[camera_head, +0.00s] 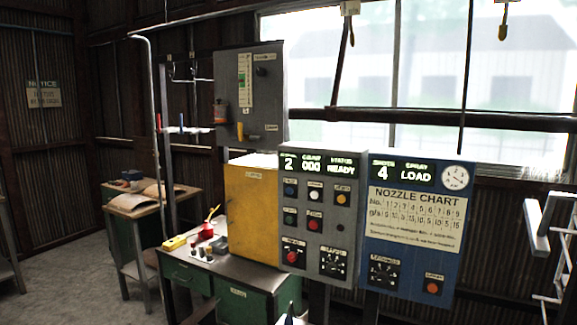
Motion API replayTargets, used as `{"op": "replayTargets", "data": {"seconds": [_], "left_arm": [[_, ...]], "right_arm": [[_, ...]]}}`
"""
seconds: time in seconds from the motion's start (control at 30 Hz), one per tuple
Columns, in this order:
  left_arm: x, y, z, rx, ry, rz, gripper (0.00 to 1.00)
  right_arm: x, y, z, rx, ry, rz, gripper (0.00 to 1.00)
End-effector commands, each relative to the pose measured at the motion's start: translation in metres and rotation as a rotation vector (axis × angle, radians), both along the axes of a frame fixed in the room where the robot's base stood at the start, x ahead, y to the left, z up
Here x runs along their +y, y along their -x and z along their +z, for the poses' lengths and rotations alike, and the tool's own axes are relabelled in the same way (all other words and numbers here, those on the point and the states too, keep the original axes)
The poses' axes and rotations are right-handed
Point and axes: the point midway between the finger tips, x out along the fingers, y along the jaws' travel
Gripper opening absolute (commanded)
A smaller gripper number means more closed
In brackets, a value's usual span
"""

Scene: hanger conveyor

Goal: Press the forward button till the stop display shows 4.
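A grey control panel (325,170) stands in the middle. Its lit display strip (318,165) reads 2 at the left, 000 in the middle and READY at the right. Below are a blue button (290,190), a white button (315,194), a yellow button (342,199), a green button (290,216) and a red button (314,224). Lower down are another red button (292,257) and a dial (333,262). The button labels are too small to read, so I cannot tell which is forward. Neither gripper can be made out.
A blue panel (412,245) on the right shows 4 and LOAD, with a nozzle chart, dial and orange button (433,287). A yellow cabinet (252,210) and a green desk (240,302) stand left of the grey panel. A pale rack (537,225) is at far right.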

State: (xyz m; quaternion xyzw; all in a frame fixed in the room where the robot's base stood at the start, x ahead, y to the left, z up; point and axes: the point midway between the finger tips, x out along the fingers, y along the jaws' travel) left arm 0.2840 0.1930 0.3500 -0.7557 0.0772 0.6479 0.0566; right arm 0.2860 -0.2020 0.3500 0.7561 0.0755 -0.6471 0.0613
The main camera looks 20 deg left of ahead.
Motion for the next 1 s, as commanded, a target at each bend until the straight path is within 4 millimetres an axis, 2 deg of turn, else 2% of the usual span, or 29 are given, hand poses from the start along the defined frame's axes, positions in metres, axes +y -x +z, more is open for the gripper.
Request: {"op": "replayTargets", "data": {"seconds": [0.03, 0.2, 0.23, 0.57, 1.0], "left_arm": [[0.0, 0.0, 0.0, 0.0, 0.0, 0.0, 0.36], [0.0, 0.0, 0.0, 0.0, 0.0, 0.0, 0.02], [0.0, 0.0, 0.0, 0.0, 0.0, 0.0, 0.0], [0.0, 0.001, 0.0, 0.001, 0.0, 0.0, 0.0], [0.0, 0.001, 0.0, 0.001, 0.0, 0.0, 0.0]], "right_arm": [[0.002, 0.002, 0.0, 0.001, -0.002, -0.001, 0.36], [0.008, 0.008, -0.001, 0.008, -0.009, -0.003, 0.36], [0.009, 0.009, -0.001, 0.009, -0.01, -0.004, 0.36], [0.017, 0.006, 0.0, 0.006, -0.019, -0.007, 0.36], [0.0, -0.005, 0.001, -0.005, 0.0, 0.001, 0.36]]}}
